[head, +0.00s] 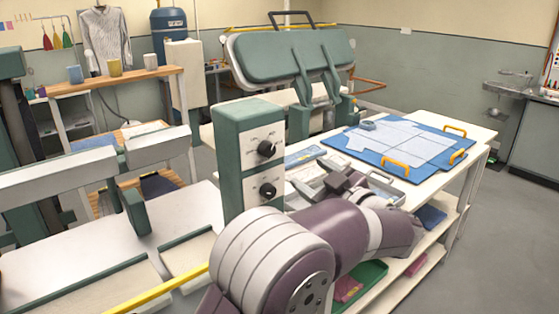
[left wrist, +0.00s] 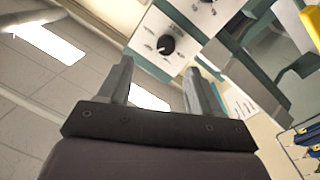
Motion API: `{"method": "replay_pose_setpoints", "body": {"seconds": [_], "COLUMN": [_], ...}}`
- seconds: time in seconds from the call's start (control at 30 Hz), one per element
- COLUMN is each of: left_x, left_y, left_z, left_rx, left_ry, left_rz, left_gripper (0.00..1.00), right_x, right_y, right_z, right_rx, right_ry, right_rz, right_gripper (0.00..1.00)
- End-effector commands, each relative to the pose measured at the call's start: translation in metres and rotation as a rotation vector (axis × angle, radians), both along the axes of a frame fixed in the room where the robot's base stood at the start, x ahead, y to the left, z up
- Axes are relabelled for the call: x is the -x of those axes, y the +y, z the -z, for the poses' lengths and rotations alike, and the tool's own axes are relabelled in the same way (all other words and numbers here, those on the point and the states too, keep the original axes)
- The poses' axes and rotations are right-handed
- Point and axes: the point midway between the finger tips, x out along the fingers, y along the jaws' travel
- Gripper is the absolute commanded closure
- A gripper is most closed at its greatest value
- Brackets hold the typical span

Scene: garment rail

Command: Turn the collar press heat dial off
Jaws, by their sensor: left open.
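A green control box (head: 250,157) with a pale front panel carries two black dials, an upper dial (head: 266,149) and a lower dial (head: 267,190). Their labels are too small to read, so I cannot tell which is the collar press heat dial. My left gripper (head: 318,182) is open and empty, to the right of the box and apart from the dials. In the left wrist view, one dial (left wrist: 166,45) shows beyond and between the open fingers (left wrist: 157,78). Part of the other dial shows at the top edge. My right gripper is not in view.
A green padded press (head: 290,55) stands behind the box. A white table (head: 440,122) to the right holds a blue board (head: 385,160) with orange handles. A pale press bed with a yellow bar (head: 165,288) lies to the left. Open floor lies at the right.

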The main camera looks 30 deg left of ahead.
Motion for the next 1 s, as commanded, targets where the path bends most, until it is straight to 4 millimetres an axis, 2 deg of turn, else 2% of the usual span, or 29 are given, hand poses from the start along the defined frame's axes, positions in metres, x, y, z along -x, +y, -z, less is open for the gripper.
{"method": "replay_pose_setpoints", "body": {"seconds": [0.13, 0.4, 0.5, 0.7, 0.93, 1.0], "left_x": [-0.003, -0.034, -0.043, -0.05, -0.051, -0.05], "left_y": [0.021, 0.083, 0.099, 0.114, 0.114, 0.114], "left_z": [-0.002, -0.003, -0.002, -0.001, -0.001, -0.001], "left_rx": [0.004, 0.004, 0.004, 0.004, 0.004, 0.004], "left_ry": [0.001, 0.0, -0.001, -0.001, -0.001, -0.001], "left_rz": [-0.044, -0.04, -0.039, -0.036, -0.035, -0.035], "left_gripper": [0.36, 0.36, 0.36, 0.36, 0.36, 0.59], "right_x": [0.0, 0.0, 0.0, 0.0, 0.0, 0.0], "right_y": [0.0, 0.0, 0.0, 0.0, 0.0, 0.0], "right_z": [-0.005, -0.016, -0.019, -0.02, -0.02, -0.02], "right_rx": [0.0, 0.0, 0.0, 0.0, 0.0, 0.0], "right_ry": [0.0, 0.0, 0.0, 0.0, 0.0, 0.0], "right_rz": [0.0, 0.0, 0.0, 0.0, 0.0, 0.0], "right_gripper": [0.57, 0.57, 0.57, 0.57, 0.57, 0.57]}}
